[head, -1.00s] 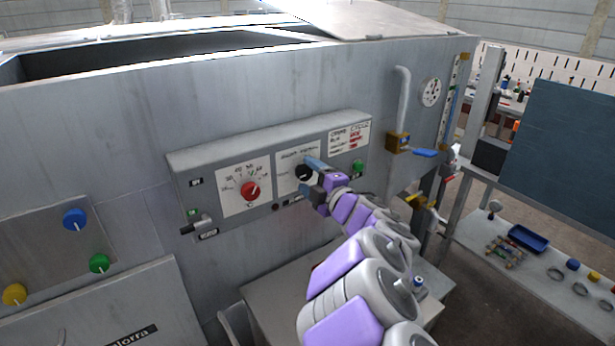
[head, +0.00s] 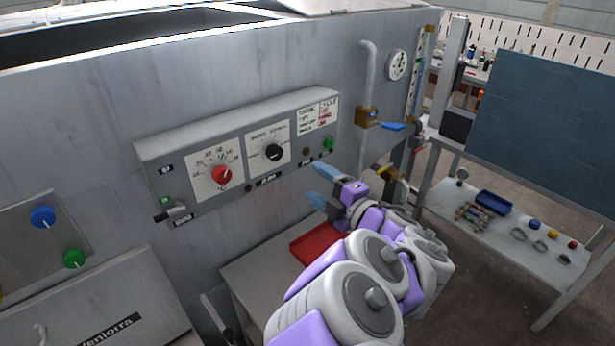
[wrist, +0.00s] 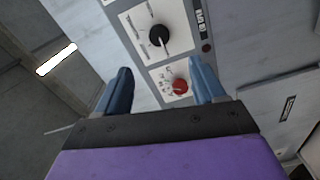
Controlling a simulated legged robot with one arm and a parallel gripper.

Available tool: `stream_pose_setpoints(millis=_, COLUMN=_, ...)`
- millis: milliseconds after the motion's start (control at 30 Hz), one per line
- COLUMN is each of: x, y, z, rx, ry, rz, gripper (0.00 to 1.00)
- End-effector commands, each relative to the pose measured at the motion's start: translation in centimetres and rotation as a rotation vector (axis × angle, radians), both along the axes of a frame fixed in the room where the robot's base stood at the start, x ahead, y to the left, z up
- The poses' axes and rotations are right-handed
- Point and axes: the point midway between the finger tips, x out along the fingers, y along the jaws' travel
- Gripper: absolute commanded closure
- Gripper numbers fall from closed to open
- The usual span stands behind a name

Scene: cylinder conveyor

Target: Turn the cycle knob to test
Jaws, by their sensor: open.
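The black knob (head: 273,152) sits on a white dial plate in the middle of the grey control panel (head: 150,150). Its white pointer line shows, but the small dial labels are too blurred to read. The knob also shows at the top of the wrist view (wrist: 159,36), beyond the fingers. My gripper (head: 320,186) is open and empty, below and right of the knob, apart from the panel. Its two blue fingers show in the wrist view (wrist: 160,85) with nothing between them but the panel behind.
A red knob (head: 222,175) is left of the black one, and a green button (head: 328,143) is at the panel's right. A lever switch (head: 170,213) is at lower left. A blue-handled valve (head: 392,126) projects at right. A red tray (head: 312,247) lies below my gripper.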

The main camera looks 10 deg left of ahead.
Motion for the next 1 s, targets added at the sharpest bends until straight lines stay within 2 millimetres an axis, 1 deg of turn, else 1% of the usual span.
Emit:
stream_pose_setpoints(millis=33, x=-0.3, y=-0.5, z=-0.3, rx=0.002, ry=-0.003, rz=-0.004, gripper=0.31)
stream_pose_setpoints(millis=200, x=-1.0, y=-1.1, z=-0.4, rx=-0.001, ry=0.001, rz=-0.001, gripper=0.31)
stream_pose_setpoints(millis=767, x=-1.2, y=-1.3, z=-0.2, rx=0.0, ry=0.003, rz=-0.003, gripper=0.31)
stream_pose_setpoints(millis=867, x=-0.7, y=-2.0, z=0.1, rx=0.006, ry=0.016, rz=-0.042, gripper=0.31)
stream_pose_setpoints(millis=967, x=0.3, y=-4.0, z=0.5, rx=0.018, ry=0.054, rz=-0.139, gripper=0.31)
stream_pose_setpoints(millis=1000, x=0.8, y=-5.1, z=0.7, rx=0.027, ry=0.077, rz=-0.192, gripper=0.31)
